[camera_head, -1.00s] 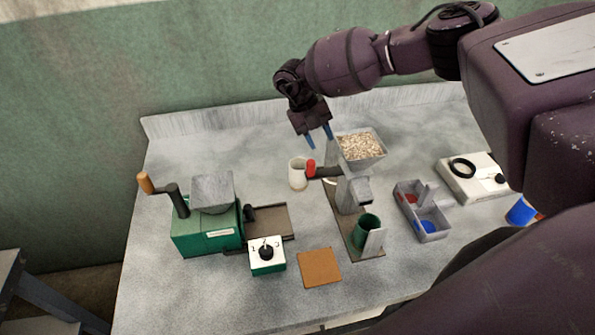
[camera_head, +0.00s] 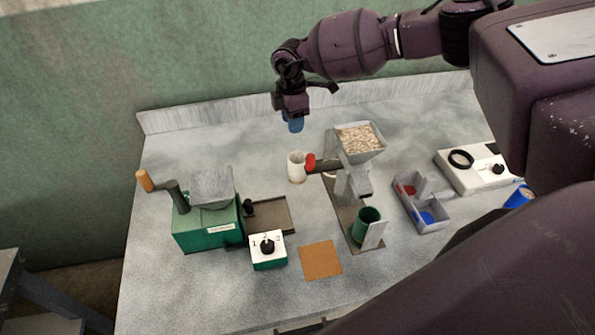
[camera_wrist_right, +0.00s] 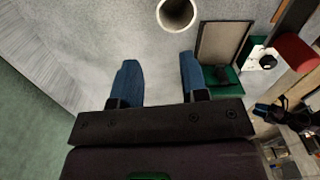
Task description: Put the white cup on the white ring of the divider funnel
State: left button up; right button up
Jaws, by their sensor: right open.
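The white cup (camera_head: 296,168) stands upright on the grey bench, just left of the divider funnel (camera_head: 358,145). A small part of the white ring (camera_head: 330,174) shows low beside the funnel's stand, mostly hidden by a red-tipped lever. My right gripper (camera_head: 293,122) hangs above and behind the cup, apart from it, with blue fingers pointing down. In the right wrist view its fingers (camera_wrist_right: 157,68) are spread with nothing between them, and the cup (camera_wrist_right: 177,14) shows its open mouth at the top edge. My left gripper is not in view.
The funnel's hopper holds grain (camera_head: 358,139), with a green cup (camera_head: 367,222) below. A green mill (camera_head: 207,226) with a crank stands left. A divided grey tray (camera_head: 431,209) and a white device (camera_head: 475,167) stand right. Bench behind the cup is clear.

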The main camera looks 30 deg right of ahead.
jog(key=m, duration=0.1)
send_over(293, 152)
jog(key=shift+m, duration=0.3)
jog(key=shift+f, duration=3.15)
jog(key=f+b, duration=0.2)
jog(key=f, duration=0.1)
jog(key=shift+s+d+f, duration=0.15)
jog(key=shift+d+f, duration=0.1)
jog(key=shift+d, duration=0.1)
jog(key=shift+f+b, duration=0.35)
jog(key=shift+b, duration=0.15)
jog(key=shift+f, duration=0.25)
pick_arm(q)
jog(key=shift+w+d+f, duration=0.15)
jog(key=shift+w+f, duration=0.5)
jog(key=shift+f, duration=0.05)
pick_arm(e)
jog(key=shift+r, duration=0.1)
grip_shut()
